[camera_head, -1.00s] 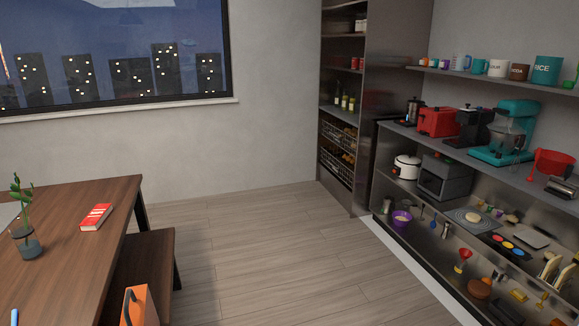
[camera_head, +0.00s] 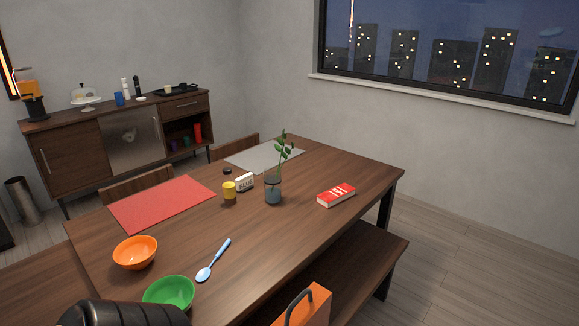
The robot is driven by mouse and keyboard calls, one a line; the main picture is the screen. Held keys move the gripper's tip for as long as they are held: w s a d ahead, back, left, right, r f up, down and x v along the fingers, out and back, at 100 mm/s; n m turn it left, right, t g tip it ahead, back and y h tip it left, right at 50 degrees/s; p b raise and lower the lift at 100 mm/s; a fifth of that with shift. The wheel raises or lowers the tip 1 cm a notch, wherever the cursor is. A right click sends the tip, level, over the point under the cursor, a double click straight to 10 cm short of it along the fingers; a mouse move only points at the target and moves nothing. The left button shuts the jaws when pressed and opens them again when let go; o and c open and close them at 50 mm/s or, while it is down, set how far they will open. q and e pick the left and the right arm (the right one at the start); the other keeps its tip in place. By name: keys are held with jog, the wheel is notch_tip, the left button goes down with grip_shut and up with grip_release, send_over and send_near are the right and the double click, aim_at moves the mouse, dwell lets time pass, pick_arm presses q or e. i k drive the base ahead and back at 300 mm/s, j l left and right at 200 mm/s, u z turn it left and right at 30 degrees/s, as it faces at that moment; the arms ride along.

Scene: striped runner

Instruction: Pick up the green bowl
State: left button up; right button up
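The green bowl (camera_head: 169,292) sits upright on the near left part of the wooden dining table (camera_head: 318,214), close to its front edge. Its inside looks empty. A dark, ribbed part at the bottom left edge, apparently of my own arm, covers the bowl's lower left side in the picture. I cannot tell whether it touches the bowl. No gripper fingers show in the view.
An orange bowl (camera_head: 135,252) stands just behind and left of the green bowl. A blue spoon (camera_head: 213,260) lies to its right. A red placemat (camera_head: 162,203), yellow cup (camera_head: 229,190), plant vase (camera_head: 273,190) and red book (camera_head: 336,195) are farther back. A bench (camera_head: 352,262) runs along the table's right side.

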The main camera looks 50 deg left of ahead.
aim_at(179, 291)
jog(key=i+u, duration=0.1)
jog(key=u, duration=0.35)
jog(key=i+u, duration=0.1)
jog(key=u, duration=0.35)
jog(key=i+l+u, duration=0.1)
jog(key=u, duration=1.9)
